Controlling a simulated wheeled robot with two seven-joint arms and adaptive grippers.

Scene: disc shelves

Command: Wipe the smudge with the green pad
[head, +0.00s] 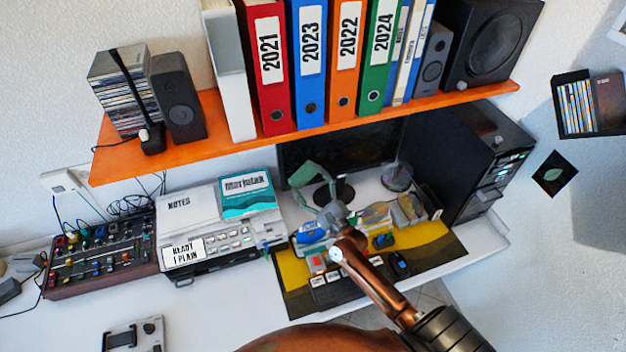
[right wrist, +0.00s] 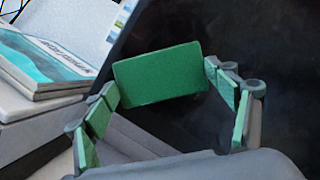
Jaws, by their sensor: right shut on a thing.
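My right gripper (head: 316,188) reaches in front of the dark monitor screen (head: 352,145) in the head view. In the right wrist view, its two green-lined fingers (right wrist: 160,82) are shut on the green pad (right wrist: 158,74), a flat rectangle held by its side edges. The pad faces the dark screen (right wrist: 270,35); I cannot tell whether it touches it. I cannot make out a smudge in either view; the arm and pad hide part of the screen. My left gripper is not in view.
An orange shelf (head: 290,128) with binders and speakers hangs over the monitor. A printer (head: 215,235) with books stands left, a black computer tower (head: 465,160) right. Small items crowd the black and yellow mat (head: 440,250) below my gripper. The desk's left front (head: 70,320) is mostly clear.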

